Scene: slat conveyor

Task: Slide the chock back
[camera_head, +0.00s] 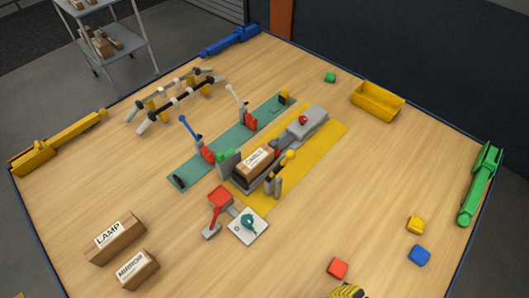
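I cannot tell for sure which part is the chock. A green block (225,154) by an upright grey plate (229,165) stands on the teal strip (242,140), beside the conveyor's near end. A small yellow and black piece (285,97) sits at the strip's far end, and a dark piece (178,180) at its near end. A cardboard box (256,165) with a white label lies on the dark slat conveyor (283,146). A yellow-knobbed lever (287,161) stands close at its right. My gripper is not recognisable in this view.
Blue-handled (190,130) and white-handled (238,96) levers rise from the strip. A red-armed device (217,200) stands in front. LAMP (116,238) and MIRROR (138,269) boxes lie front left. A yellow bin (377,102) stands back right. The right-middle table is clear.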

